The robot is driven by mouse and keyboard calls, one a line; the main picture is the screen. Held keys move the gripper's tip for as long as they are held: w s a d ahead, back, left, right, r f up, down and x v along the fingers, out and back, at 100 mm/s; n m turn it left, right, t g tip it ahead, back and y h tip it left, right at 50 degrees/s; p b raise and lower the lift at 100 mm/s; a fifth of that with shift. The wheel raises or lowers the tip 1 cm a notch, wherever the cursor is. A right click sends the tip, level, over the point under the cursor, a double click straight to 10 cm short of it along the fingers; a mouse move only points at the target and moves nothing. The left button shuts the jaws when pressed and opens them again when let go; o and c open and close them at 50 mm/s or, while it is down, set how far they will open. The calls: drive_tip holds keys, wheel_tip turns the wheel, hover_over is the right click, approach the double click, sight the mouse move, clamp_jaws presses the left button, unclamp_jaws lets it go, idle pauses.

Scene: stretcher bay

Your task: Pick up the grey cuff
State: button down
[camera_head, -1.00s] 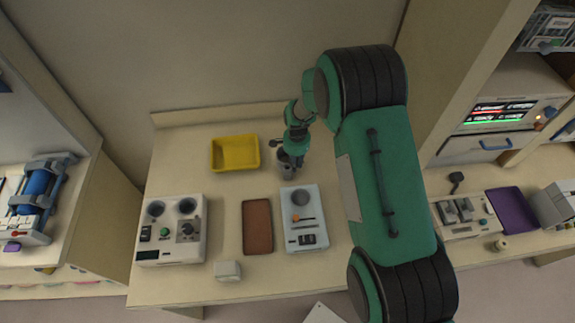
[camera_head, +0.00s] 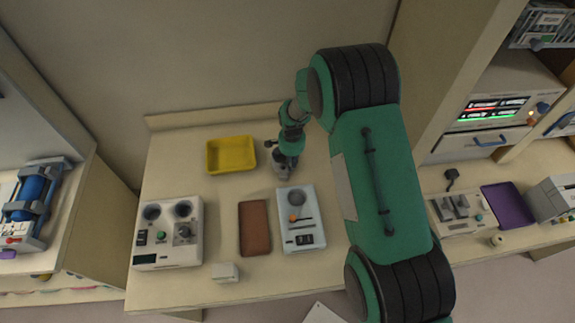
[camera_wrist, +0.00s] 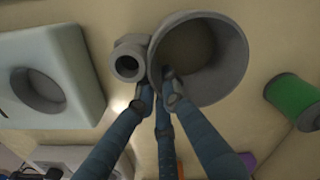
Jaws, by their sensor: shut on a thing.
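The grey cuff is a wide, hollow grey ring with a short side tube; in the wrist view it (camera_wrist: 235,62) fills the upper middle, its opening facing the camera. My gripper (camera_wrist: 163,92) has its blue fingers closed on the cuff's near wall, beside the side tube, with one fingertip inside the rim. In the head view my gripper (camera_head: 286,160) is over the back of the table, and the cuff (camera_head: 280,169) is partly hidden under it. I cannot tell whether the cuff touches the table.
A yellow tray (camera_head: 231,155) is left of my gripper. A pale device (camera_head: 300,240) with a round recess is just in front, beside a brown mat (camera_head: 254,229). A control box (camera_head: 168,234) and small white block (camera_head: 226,273) stand farther left. A green cylinder (camera_wrist: 293,98) is near the cuff.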

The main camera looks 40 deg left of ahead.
drive_tip(key=shift+r, duration=0.1)
wheel_tip(320, 180, up, 10)
drive_tip(key=b, duration=0.1)
idle(0.6)
idle(0.5)
